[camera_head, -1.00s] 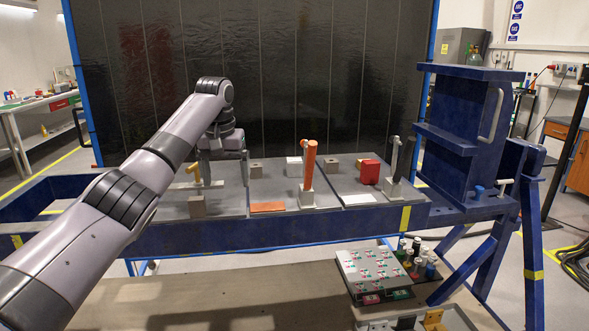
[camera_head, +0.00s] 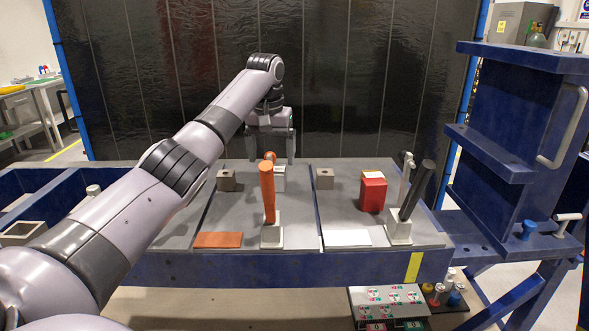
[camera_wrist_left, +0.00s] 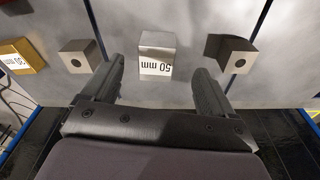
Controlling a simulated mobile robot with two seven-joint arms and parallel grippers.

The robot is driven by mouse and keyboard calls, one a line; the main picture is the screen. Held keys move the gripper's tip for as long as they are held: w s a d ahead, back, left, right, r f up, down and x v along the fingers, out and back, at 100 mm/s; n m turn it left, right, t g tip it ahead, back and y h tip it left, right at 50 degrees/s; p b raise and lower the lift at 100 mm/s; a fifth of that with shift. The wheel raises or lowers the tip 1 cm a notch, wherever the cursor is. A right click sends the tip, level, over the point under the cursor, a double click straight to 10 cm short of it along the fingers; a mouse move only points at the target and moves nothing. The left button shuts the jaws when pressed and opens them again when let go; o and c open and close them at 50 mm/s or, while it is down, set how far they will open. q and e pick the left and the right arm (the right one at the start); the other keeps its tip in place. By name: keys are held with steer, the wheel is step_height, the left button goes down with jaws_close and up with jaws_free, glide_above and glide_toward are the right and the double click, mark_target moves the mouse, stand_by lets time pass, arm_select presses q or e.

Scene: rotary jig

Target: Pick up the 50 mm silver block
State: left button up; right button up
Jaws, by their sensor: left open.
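The 50 mm silver block (camera_head: 279,180) stands on the middle grey panel, partly hidden behind the orange handle in the head view. In the left wrist view the silver block (camera_wrist_left: 157,54) shows its "50 mm" label, upside down. My left gripper (camera_head: 271,158) is above and around the far side of the block in the head view. In the wrist view my left gripper (camera_wrist_left: 162,72) is open, one finger to each side of the block, with gaps on both sides. I see no contact. My right gripper is out of view.
Grey blocks with holes stand left (camera_head: 227,181) and right (camera_head: 324,179) of the silver block. The orange handle (camera_head: 267,193) rises in front of it. A red block (camera_head: 373,193), a gold 30 mm block (camera_wrist_left: 22,54) and a dark handle (camera_head: 417,190) are further right.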

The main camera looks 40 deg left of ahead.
mark_target(275, 169)
arm_select(q)
steer(key=shift+w, duration=0.5)
steer(key=f, duration=0.2)
steer(key=f+p, duration=0.1)
steer(key=f, duration=0.1)
steer(key=w+f, duration=0.1)
steer(key=f, duration=0.1)
steer(key=shift+a+f, duration=0.35)
steer(key=shift+f, duration=0.05)
steer(key=shift+r, duration=0.1)
steer(key=c, duration=1.4)
